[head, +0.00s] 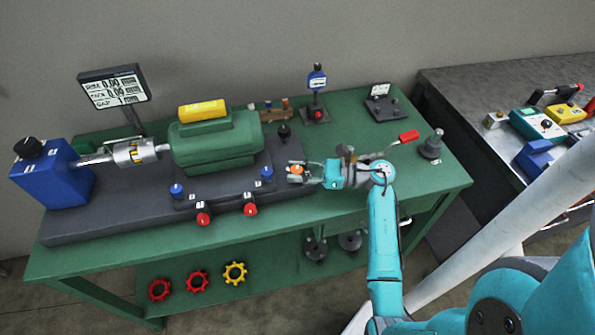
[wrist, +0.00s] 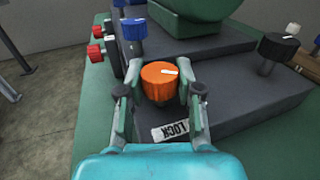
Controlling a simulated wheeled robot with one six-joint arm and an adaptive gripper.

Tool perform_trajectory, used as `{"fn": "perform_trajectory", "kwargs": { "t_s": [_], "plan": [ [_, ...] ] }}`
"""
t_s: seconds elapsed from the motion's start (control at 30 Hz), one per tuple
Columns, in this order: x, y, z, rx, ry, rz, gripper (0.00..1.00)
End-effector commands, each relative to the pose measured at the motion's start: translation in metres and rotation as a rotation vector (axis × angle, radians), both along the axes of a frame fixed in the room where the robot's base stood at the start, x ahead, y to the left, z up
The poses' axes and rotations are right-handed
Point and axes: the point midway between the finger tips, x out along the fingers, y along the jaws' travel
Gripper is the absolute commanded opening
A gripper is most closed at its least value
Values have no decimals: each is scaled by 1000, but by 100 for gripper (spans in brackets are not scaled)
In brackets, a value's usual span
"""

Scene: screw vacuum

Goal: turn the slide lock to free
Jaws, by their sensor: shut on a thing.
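The slide lock is an orange knob (wrist: 161,82) with a white pointer mark, on the dark base of the green machine. A white label reading LOCK (wrist: 171,132) lies on the base beside it, on my gripper's side. My gripper (head: 298,172) reaches in from the right in the head view. In the wrist view its two fingers (wrist: 160,90) stand on either side of the orange knob and are shut on it.
The green machine (head: 215,140) stands left of my gripper on a dark base. Blue knobs (head: 267,172) and red knobs (head: 250,209) line its front. A black knob (head: 284,131) stands behind. A red-handled lever (head: 408,136) and a grey cone (head: 431,146) stand to the right.

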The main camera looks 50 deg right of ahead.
Motion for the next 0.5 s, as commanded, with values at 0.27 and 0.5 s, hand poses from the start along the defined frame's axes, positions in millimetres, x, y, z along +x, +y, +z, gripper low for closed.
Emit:
{"fn": "perform_trajectory", "kwargs": {
  "t_s": [0.27,0.5],
  "plan": [
    [1,0,0,1,1,60,0],
    [1,0,0,1,1,67,0]
  ]
}}
